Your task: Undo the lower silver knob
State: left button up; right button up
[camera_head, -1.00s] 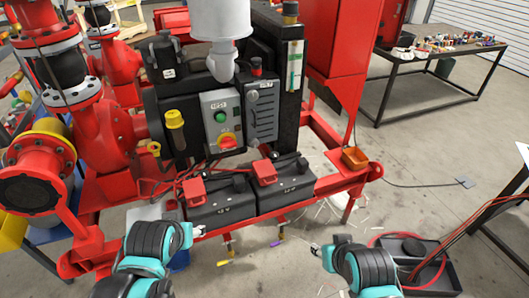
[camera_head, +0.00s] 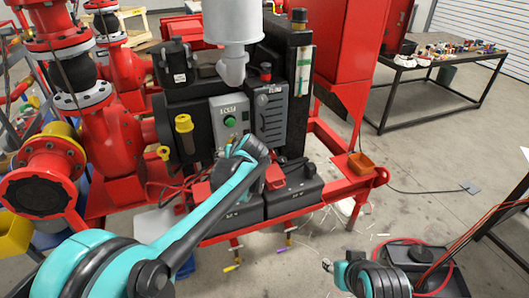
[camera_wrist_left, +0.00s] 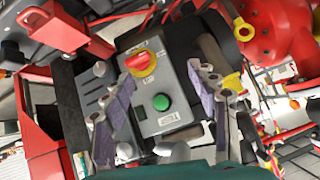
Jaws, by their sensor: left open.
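The grey louvred cover (camera_head: 270,112) sits right of the control box. In the left wrist view, which is turned nearly upside down, a silver knob (camera_wrist_left: 100,69) shows on the cover's edge near the red switch's level. Another silver knob (camera_wrist_left: 125,151) shows nearer the wrist; turned upright, the first is the lower one.
The control box (camera_wrist_left: 155,95) has a red switch on a yellow plate (camera_wrist_left: 141,62) and a green button (camera_wrist_left: 161,102). Two black batteries (camera_head: 295,188) stand below on the red frame. A yellow-capped fitting (camera_head: 184,124) is left of the box.

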pick_arm(q)
jog(key=w+d+f+t, duration=0.1)
jog(key=w+d+f, duration=0.3)
jog(key=w, duration=0.1)
jog(key=w+d+f+t+y, duration=0.1)
jog(key=w+d+f, duration=0.3)
jog(key=w+d, duration=0.1)
jog(key=w+d+f+n+t+b, duration=0.1)
jog(key=w+d+f, duration=0.3)
jog(key=w, duration=0.2)
jog(key=shift+d+f+y, duration=0.15)
jog(key=shift+d+y, duration=0.05)
jog(key=shift+y, duration=0.1)
jog(key=b+x, duration=0.2)
jog(key=x, duration=0.5)
jog(key=shift+w, duration=0.2)
jog(key=shift+a, duration=0.1)
jog(key=c, duration=1.2)
